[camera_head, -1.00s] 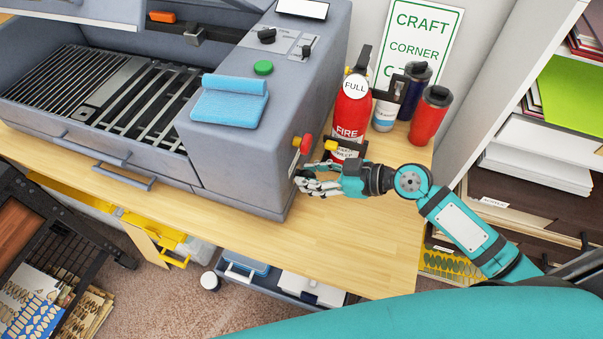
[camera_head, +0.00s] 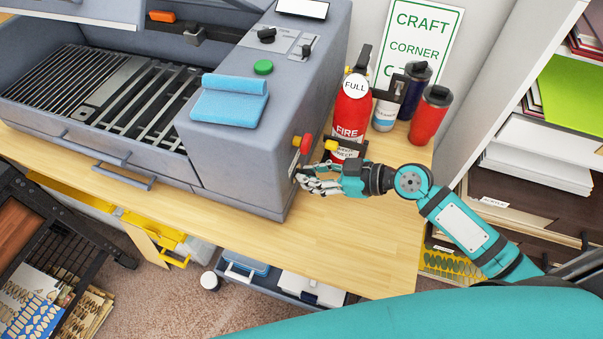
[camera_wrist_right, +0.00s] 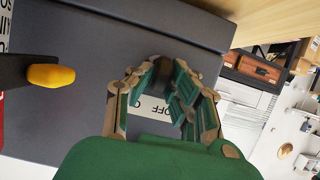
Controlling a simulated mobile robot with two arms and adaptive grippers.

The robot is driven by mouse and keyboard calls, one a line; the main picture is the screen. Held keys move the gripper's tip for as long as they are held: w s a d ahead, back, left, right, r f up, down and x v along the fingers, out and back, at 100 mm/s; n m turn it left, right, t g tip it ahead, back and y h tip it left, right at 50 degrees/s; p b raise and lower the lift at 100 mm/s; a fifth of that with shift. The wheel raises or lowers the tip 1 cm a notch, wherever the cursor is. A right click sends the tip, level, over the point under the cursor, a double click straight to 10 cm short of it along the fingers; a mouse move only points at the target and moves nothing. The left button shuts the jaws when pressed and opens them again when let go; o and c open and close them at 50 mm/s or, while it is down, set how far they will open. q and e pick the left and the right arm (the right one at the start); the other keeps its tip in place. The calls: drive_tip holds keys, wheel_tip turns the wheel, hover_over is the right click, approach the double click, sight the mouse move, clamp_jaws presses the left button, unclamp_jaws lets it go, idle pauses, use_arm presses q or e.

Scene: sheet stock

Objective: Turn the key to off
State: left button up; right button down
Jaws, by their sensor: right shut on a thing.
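The grey machine (camera_head: 235,170) stands on a wooden bench. My right gripper (camera_head: 302,183) is at its right side, low, below the red knob. In the right wrist view the fingers (camera_wrist_right: 167,82) are closed in around a small dark key switch (camera_wrist_right: 172,70) on the grey panel. The key is mostly hidden by the fingers, so its exact angle cannot be told. A pale label (camera_wrist_right: 158,107) reading OFF lies just below, partly covered by the fingers. My left gripper is not in view.
A red knob (camera_head: 306,143) and a yellow-ended black lever (camera_head: 331,145) are close above the gripper. A red fire extinguisher (camera_head: 350,115), bottles and a red tumbler (camera_head: 429,117) stand behind. The bench front (camera_head: 350,245) is clear.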

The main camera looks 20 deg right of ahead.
drive_tip(key=shift+s+a+f+n+t+h+b, duration=0.15)
drive_tip(key=shift+n+t+b, duration=0.2)
drive_tip(key=shift+n+b, duration=0.2)
drive_tip(key=shift+d+f+n+t+h+b, duration=0.15)
drive_tip(key=shift+n+t+b, duration=0.2)
drive_tip(key=shift+n+b, duration=0.2)
drive_tip(key=shift+a+r+n+t+h, duration=0.1)
drive_tip(key=shift+r+n+t+h, duration=0.15)
drive_tip(key=shift+n+t, duration=0.4)
drive_tip(key=c, duration=0.6)
unclamp_jaws()
drive_tip(key=shift+s+d+b, duration=0.55)
drive_tip(key=shift+d, duration=0.25)
drive_tip(key=shift+s+d+b, duration=0.5)
drive_tip(key=shift+s+d, duration=0.1)
drive_tip(key=shift+d, duration=0.25)
drive_tip(key=shift+s+d+b, duration=0.55)
drive_tip(key=shift+d, duration=0.25)
